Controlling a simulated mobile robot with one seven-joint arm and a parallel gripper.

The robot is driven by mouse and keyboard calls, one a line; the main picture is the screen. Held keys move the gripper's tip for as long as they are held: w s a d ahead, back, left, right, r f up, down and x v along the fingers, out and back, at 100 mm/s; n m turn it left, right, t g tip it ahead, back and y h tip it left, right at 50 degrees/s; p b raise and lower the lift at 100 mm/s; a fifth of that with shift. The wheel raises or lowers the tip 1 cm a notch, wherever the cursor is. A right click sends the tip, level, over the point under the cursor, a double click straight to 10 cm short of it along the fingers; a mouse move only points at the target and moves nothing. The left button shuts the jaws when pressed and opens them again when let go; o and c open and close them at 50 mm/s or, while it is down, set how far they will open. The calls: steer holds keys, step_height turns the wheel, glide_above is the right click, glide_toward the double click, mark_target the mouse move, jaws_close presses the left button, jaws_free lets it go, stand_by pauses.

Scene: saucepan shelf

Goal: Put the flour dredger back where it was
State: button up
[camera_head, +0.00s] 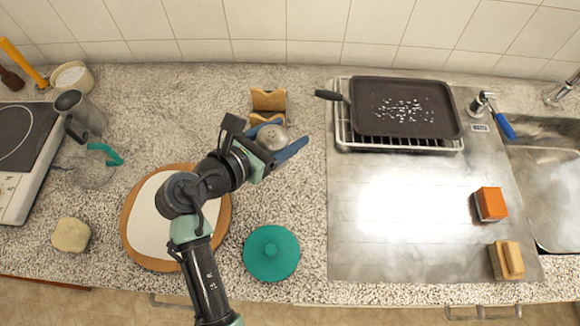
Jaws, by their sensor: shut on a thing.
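The flour dredger (271,138) shows as a round, silvery metal top between the blue fingers of my gripper (282,136). My gripper is shut on it, right of the round board and in front of a small wooden stand (268,99). The dredger's lower body is hidden by the fingers, and I cannot tell whether it touches the counter.
A round wooden board with a white sheet (146,215) lies under my arm. A teal round lid (271,253) is in front. A dark pan (405,107) sits on a wire rack at right. A grey metal jug (80,112) stands left. Speckled counter is bare right of the gripper.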

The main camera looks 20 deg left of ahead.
step_height(320, 180, down, 8)
steer(key=shift+f+b, duration=0.1)
steer(key=shift+b, duration=0.35)
steer(key=o, duration=1.5)
steer(key=shift+f, duration=0.1)
steer(key=shift+a+r, duration=0.1)
steer(key=shift+r, duration=0.15)
steer(key=v, duration=1.2)
